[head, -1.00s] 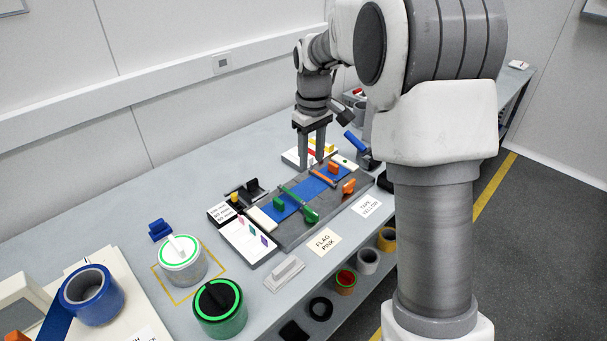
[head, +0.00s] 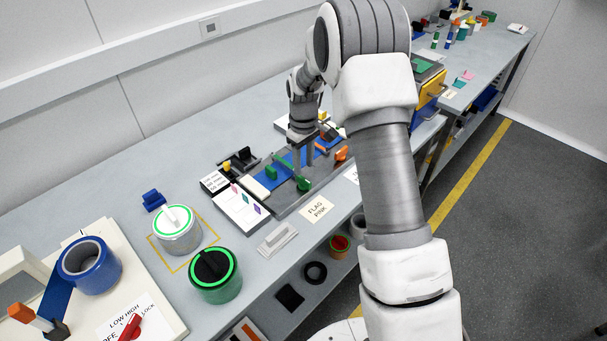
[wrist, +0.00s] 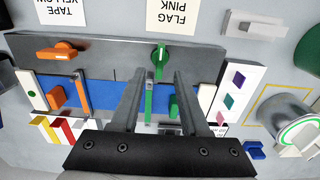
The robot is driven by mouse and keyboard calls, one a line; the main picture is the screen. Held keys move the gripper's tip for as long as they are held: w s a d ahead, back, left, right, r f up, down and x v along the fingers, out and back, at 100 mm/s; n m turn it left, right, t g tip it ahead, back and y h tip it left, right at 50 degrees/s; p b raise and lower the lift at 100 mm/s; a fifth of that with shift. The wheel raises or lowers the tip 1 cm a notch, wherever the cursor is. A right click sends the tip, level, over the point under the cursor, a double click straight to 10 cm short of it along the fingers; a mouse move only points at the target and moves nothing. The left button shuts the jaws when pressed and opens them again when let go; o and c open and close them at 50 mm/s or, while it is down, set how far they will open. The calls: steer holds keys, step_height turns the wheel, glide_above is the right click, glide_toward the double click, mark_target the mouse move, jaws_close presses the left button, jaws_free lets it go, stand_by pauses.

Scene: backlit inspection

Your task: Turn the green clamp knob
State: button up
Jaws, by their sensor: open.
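The green clamp knob (head: 304,184) sits on the front edge of the dark grey fixture (head: 285,209). In the wrist view the knob (wrist: 160,60) is a small round green piece with a raised grip bar pointing up and down the picture. A green clamp bar (wrist: 149,101) runs from near it across the blue strip (wrist: 103,95). My gripper (head: 303,169) is open and empty, pointing down close above the knob. In the wrist view my gripper's fingertips (wrist: 159,76) stand on either side of the knob's line. I cannot tell their exact height.
An orange knob (wrist: 58,52) with its own orange bar sits on the same fixture, beside the green one. A green block (head: 271,173) and a white panel with coloured flags (head: 242,208) are close by. The "FLAG PINK" card (head: 317,209) lies in front.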

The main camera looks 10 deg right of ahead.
mark_target(304, 179)
step_height(304, 179, down, 5)
steer(key=shift+f, duration=0.1)
stand_by(0.3)
jaws_close()
